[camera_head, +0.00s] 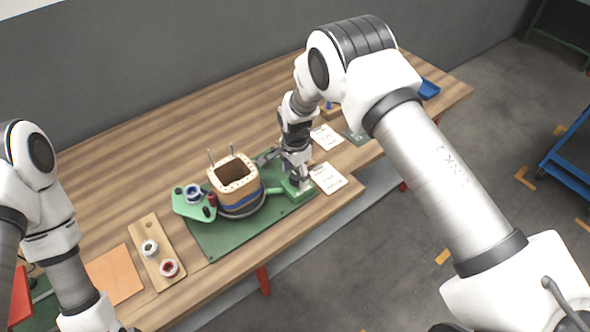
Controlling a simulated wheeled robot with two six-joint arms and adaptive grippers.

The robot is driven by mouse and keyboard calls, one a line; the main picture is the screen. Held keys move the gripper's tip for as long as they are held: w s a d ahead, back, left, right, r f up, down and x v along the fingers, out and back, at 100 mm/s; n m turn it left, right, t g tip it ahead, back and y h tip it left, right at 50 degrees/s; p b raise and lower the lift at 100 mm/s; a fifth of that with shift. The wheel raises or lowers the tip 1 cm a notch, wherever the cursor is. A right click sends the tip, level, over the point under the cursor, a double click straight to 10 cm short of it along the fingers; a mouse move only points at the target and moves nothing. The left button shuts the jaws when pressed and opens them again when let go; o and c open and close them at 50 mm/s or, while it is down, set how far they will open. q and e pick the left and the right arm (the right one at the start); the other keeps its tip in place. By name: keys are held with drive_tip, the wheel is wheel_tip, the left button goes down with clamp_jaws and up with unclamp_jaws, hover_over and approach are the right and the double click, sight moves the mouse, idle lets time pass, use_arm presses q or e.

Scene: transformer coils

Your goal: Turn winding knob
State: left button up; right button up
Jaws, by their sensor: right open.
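A transformer coil (236,174) with a square wooden top and a blue band stands on a round dark base on the green mat (222,243). A green bracket (185,207) holding small spools sits at its left. A green block (297,188) stands at its right, joined to it by a green arm. My right gripper (287,168) points down at the coil's right side, over the green block, with its jaws open. The winding knob cannot be made out; the gripper covers part of that area. My left arm is at the lower left, and its gripper is outside the frame.
A wooden tray (152,229) with two small spools lies left of the mat, beside an orange sheet (113,276). White printed cards (328,178) lie right of my right gripper, near the table's front edge. The wooden table (150,160) is clear behind the coil.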

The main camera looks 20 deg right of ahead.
drive_tip(key=shift+s+r, duration=0.1)
drive_tip(key=shift+s, duration=0.05)
drive_tip(key=shift+c, duration=0.3)
drive_tip(key=shift+d, duration=0.15)
drive_tip(key=c, duration=1.1)
